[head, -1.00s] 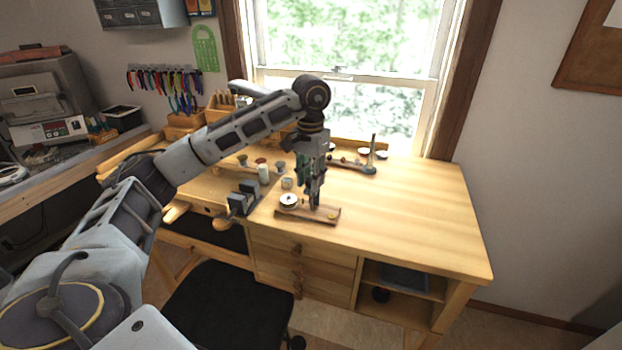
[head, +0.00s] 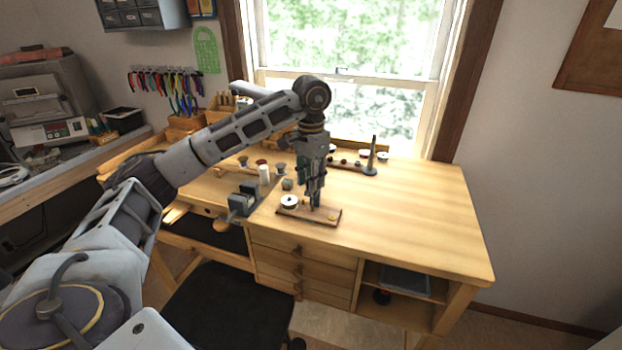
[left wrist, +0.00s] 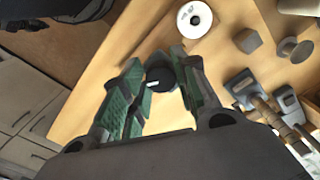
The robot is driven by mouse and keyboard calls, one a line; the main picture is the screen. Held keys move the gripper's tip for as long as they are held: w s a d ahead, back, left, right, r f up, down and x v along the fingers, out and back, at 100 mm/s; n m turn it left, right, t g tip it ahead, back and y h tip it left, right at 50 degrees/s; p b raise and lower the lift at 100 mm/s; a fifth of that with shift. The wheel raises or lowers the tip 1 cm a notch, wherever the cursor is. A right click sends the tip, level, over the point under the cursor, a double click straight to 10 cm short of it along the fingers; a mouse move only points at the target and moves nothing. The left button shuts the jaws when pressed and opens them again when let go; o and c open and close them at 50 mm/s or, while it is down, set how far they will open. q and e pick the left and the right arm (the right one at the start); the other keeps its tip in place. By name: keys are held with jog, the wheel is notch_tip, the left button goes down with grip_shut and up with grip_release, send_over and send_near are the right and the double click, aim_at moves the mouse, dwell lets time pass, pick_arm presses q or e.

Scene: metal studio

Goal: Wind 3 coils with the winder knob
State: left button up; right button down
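The winder is a small wooden board (head: 297,212) on the bench, with a round white-faced disc (head: 289,202) at its left end and a small yellow spot at its right end. The disc also shows at the top of the left wrist view (left wrist: 194,18). My left gripper (head: 315,205) points down over the board. In the left wrist view its green-padded fingertips (left wrist: 161,68) stand on both sides of the dark round knob (left wrist: 160,75), which has a white mark, and appear to press on it. No wound coils can be made out. My right gripper is out of view.
A small vise (head: 243,200) stands just left of the winder. A grey block (left wrist: 247,40) and several small stands are behind it. The bench's right side (head: 420,220) is clear.

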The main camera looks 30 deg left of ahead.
pick_arm(q)
jog(key=o, duration=0.4)
notch_tip(320, 180, up, 12)
dwell(1.7)
dwell(0.4)
